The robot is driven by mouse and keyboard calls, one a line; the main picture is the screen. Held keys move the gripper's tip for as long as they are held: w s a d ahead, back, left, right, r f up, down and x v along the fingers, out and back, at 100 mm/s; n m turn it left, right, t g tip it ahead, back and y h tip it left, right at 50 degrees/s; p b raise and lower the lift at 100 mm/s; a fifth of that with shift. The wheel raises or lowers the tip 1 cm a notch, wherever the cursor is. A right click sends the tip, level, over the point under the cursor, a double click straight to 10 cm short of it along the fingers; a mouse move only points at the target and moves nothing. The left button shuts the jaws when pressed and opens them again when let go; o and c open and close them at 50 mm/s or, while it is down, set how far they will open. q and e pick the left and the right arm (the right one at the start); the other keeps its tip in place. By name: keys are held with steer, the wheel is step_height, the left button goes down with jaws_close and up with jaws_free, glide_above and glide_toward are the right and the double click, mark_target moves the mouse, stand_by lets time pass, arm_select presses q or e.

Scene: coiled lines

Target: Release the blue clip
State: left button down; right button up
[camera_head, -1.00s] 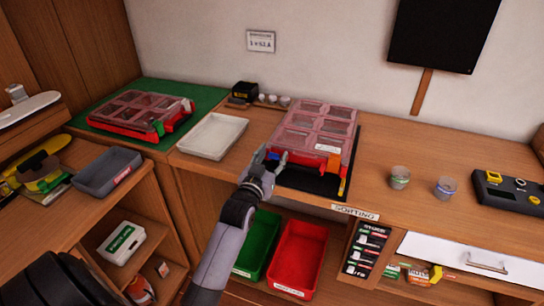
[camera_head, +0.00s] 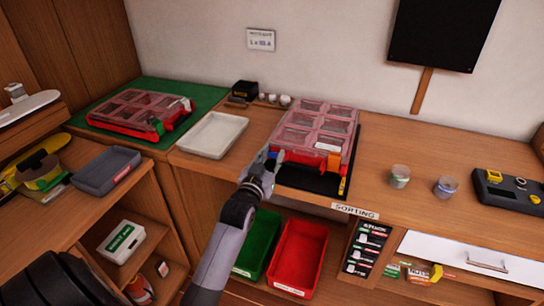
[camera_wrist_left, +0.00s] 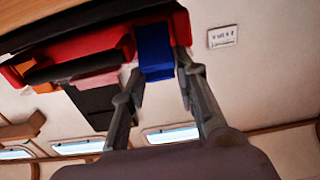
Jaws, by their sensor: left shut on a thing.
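A red case with a clear pinkish lid (camera_head: 316,122) lies on a black mat (camera_head: 310,181) on the sorting bench. The blue clip (camera_head: 280,155) is at the left of its front edge, mostly hidden by my gripper. An orange clip (camera_head: 334,162) is at the right of the same edge. My left gripper (camera_head: 271,158) is at the case's front left corner, shut on the blue clip. In the left wrist view, the blue clip (camera_wrist_left: 155,50) sits between the two fingers (camera_wrist_left: 159,66). My right gripper is not in view.
A white tray (camera_head: 243,120) lies left of the case. A second red case (camera_head: 138,112) is on a green mat (camera_head: 205,97) further left. Two small cups (camera_head: 400,175) stand to the right. Green (camera_head: 257,243) and red (camera_head: 299,254) bins are below the bench edge.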

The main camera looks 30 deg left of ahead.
arm_select(q)
steer(key=shift+s+f+t+b, duration=0.1)
steer(key=shift+f+t+b, duration=0.2)
steer(key=shift+f+b, duration=0.2)
steer(key=shift+s+r+t+b, duration=0.1)
steer(key=shift+t+b, duration=0.3)
steer(key=shift+b, duration=0.1)
steer(key=shift+d+r, duration=0.1)
steer(key=c, duration=1.3)
jaws_free()
steer(key=v, duration=1.2)
